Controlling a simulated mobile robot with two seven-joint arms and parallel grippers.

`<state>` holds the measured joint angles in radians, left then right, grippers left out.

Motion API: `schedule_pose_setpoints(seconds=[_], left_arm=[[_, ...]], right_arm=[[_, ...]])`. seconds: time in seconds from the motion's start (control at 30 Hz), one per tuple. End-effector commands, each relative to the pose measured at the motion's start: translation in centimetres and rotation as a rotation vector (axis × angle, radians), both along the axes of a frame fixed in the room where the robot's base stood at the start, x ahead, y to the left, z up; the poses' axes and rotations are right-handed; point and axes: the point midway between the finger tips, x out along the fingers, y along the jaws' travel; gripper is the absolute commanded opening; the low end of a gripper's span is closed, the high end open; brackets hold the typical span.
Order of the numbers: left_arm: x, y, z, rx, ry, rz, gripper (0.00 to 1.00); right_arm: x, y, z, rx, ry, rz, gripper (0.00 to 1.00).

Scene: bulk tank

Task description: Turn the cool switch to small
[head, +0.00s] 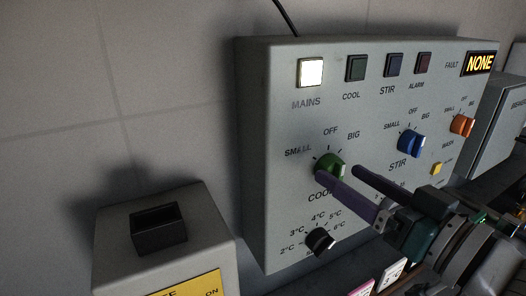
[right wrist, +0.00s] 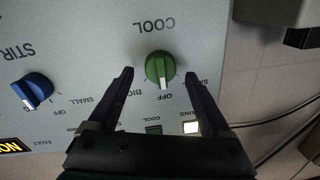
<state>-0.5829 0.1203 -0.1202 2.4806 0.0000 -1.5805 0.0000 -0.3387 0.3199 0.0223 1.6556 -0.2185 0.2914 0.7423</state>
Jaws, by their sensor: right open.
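The cool switch is a green knob (head: 330,163) on the grey control panel, with SMALL, OFF and BIG printed around it. In the right wrist view the green knob (right wrist: 159,67) appears upside down, and its white mark points at OFF. My right gripper (head: 341,171) is open at the panel. In the right wrist view its two fingers stand on either side of the knob with a gap on each side. I cannot tell whether the fingertips touch the panel. In the head view one finger covers part of the knob's lower edge. My left gripper is not in view.
The blue stir knob (head: 410,143) and an orange knob (head: 462,125) sit to the right. A black temperature knob (head: 320,240) is below. The MAINS lamp (head: 311,72) is lit and the COOL lamp (head: 355,68) is dark. A grey box (head: 205,225) stands at lower left.

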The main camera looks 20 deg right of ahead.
Motion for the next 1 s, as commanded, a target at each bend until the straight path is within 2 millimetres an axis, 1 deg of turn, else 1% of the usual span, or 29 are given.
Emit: schedule_pose_setpoints(seconds=[0.03, 0.17, 0.43, 0.47, 1.0], left_arm=[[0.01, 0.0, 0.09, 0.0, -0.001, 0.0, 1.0], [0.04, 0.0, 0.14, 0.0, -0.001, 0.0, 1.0], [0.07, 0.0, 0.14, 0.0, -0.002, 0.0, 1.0], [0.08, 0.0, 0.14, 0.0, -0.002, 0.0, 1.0], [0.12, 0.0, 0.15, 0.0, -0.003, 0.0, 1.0]], right_arm=[[0.54, 0.1, 0.07, 0.0, -0.001, 0.0, 0.83], [1.28, 0.23, 0.01, 0.001, 0.001, 0.0, 0.83], [1.42, 0.25, -0.04, 0.001, 0.001, 0.0, 0.83], [1.42, 0.25, -0.04, 0.001, 0.001, 0.0, 0.8], [1.39, 0.27, -0.02, 0.001, 0.0, 0.0, 0.2]])
